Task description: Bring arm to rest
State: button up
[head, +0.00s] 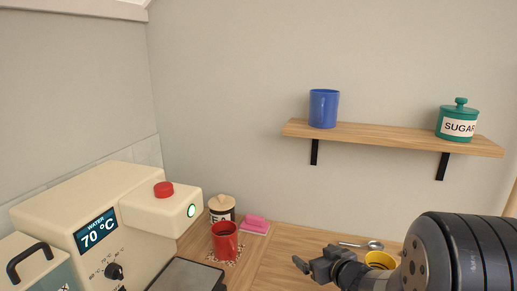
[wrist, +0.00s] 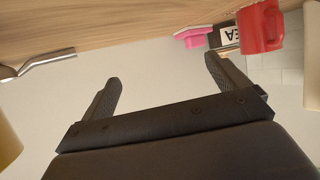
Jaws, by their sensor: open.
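My gripper (head: 318,267) hangs over the wooden counter at the lower right of the head view, left of a yellow cup (head: 380,260). In the wrist view its two dark fingers (wrist: 166,92) stand well apart with nothing between them. The thick dark arm behind it fills the lower right corner of the head view. A red mug (head: 225,240) with dark content stands on a patterned coaster to the left of the gripper, apart from it. The mug also shows at the top right of the wrist view (wrist: 262,28).
A cream water machine (head: 150,218) reading 70 °C stands at the left. A tea jar (head: 222,208), a pink sponge (head: 256,222) and a spoon (head: 362,244) are on the counter (head: 285,250). A wall shelf (head: 390,136) holds a blue cup (head: 323,108) and a green sugar jar (head: 457,122).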

jog(key=p+v, duration=0.1)
jog(key=v, duration=0.1)
jog(key=shift+s+d+r, duration=0.1)
jog(key=shift+s+r, duration=0.05)
jog(key=shift+s, duration=0.15)
jog(key=shift+s+r, duration=0.1)
jog(key=shift+s, duration=0.4)
